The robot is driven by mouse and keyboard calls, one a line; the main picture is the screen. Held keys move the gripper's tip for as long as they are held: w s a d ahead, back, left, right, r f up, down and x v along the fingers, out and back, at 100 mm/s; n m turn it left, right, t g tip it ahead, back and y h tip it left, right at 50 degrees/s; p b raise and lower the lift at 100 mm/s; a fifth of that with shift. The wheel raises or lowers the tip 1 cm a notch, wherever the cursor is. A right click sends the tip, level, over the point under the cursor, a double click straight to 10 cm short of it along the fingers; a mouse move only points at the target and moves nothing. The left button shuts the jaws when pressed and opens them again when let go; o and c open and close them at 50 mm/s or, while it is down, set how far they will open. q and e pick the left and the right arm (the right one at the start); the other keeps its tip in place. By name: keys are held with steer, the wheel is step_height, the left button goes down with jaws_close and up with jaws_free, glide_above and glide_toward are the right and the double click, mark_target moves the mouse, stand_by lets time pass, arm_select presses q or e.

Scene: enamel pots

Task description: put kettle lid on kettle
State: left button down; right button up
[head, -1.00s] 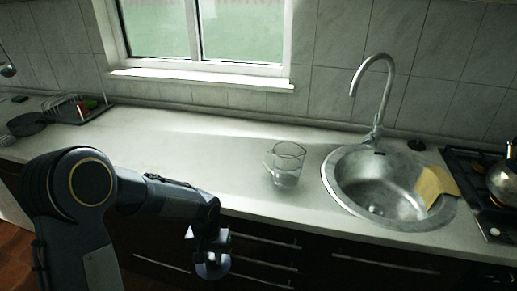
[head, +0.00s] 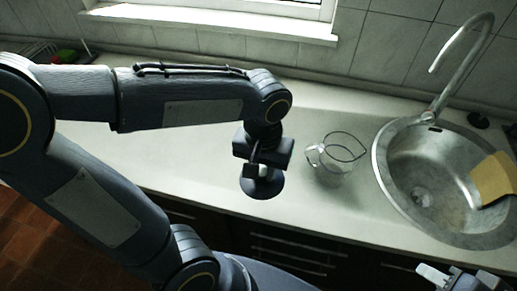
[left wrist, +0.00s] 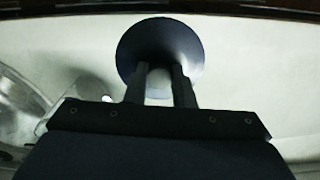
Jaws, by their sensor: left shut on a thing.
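My left gripper (head: 260,168) is shut on the kettle lid (head: 262,187), a dark round disc. It holds the lid above the counter, to the left of the glass jug. In the left wrist view the lid (left wrist: 160,42) is at the tips of the two fingers of the left gripper (left wrist: 160,72). Part of my right gripper (head: 448,278) shows at the bottom right edge; its jaws cannot be made out.
A clear glass jug (head: 336,160) stands on the pale counter (head: 330,107), close to the right of the lid. The round steel sink (head: 395,195) with a tall tap (head: 462,65) is further right, with a yellow cloth (head: 492,180) on its rim. The counter behind the lid is clear.

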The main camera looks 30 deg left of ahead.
arm_select(q)
steer(key=w+a+f, duration=0.2)
steer(key=w+f, duration=0.1)
steer(key=w+a+f+p, duration=0.1)
steer(key=w+a+f, duration=0.4)
steer(key=w+f, duration=0.1)
steer(key=shift+w+a+p, duration=0.25)
steer(key=shift+w+p, duration=0.05)
steer(key=shift+p, duration=0.1)
step_height(320, 180, down, 3)
steer(key=shift+f, duration=0.2)
steer(key=shift+f, duration=0.2)
steer(key=c, duration=1.2)
jaws_free()
steer(key=shift+r, duration=0.1)
steer(key=shift+c, duration=0.2)
